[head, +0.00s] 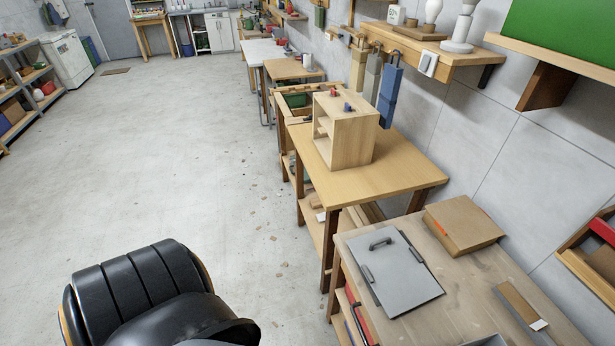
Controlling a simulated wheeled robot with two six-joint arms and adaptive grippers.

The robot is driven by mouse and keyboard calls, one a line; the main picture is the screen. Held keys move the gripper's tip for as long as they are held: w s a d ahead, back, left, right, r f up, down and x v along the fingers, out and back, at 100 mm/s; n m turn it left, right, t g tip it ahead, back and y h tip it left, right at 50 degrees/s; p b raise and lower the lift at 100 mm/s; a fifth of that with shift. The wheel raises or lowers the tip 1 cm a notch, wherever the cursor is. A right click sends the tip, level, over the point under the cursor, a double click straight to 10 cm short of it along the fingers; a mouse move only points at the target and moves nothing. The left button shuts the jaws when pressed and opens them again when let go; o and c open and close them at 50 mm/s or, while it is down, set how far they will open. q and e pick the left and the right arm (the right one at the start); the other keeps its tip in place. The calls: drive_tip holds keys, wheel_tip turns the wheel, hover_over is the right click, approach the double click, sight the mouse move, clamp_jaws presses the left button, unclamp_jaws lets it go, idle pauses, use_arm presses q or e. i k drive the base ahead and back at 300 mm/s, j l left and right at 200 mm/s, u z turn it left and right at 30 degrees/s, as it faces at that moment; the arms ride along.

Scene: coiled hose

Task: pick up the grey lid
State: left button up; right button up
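The grey lid (399,276) is a flat, pale grey rectangular panel lying on the wooden workbench at the lower right. A dark curved handle (381,243) stands at its far end, and small clips sit on its side edges. Whether something lies beneath the lid cannot be told. Neither of my grippers shows in the head view.
The lid's workbench (470,269) also holds a cardboard box (463,224) and a brown strip (518,304) at right. A wooden table (392,172) with a small open cabinet (345,133) stands beyond. A black padded chair (140,292) is at lower left.

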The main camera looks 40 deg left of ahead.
sight(398, 277)
drive_tip(key=u, duration=0.55)
drive_tip(key=z, duration=1.5)
drive_tip(key=u, duration=1.5)
drive_tip(key=j+z, duration=0.1)
drive_tip(key=z, duration=0.25)
drive_tip(key=i+j+z, duration=0.1)
drive_tip(key=j+z, duration=0.3)
drive_tip(key=j, duration=0.15)
drive_tip(key=j+z, duration=0.4)
drive_tip(key=j, duration=0.15)
drive_tip(key=j+z, duration=0.35)
drive_tip(key=j, duration=0.8)
drive_tip(key=k+j+z, duration=0.1)
drive_tip(key=j, duration=0.5)
drive_tip(key=k+j, duration=0.1)
drive_tip(key=j, duration=0.45)
drive_tip(key=k+j, duration=0.1)
drive_tip(key=j, duration=0.5)
drive_tip(key=z, duration=0.05)
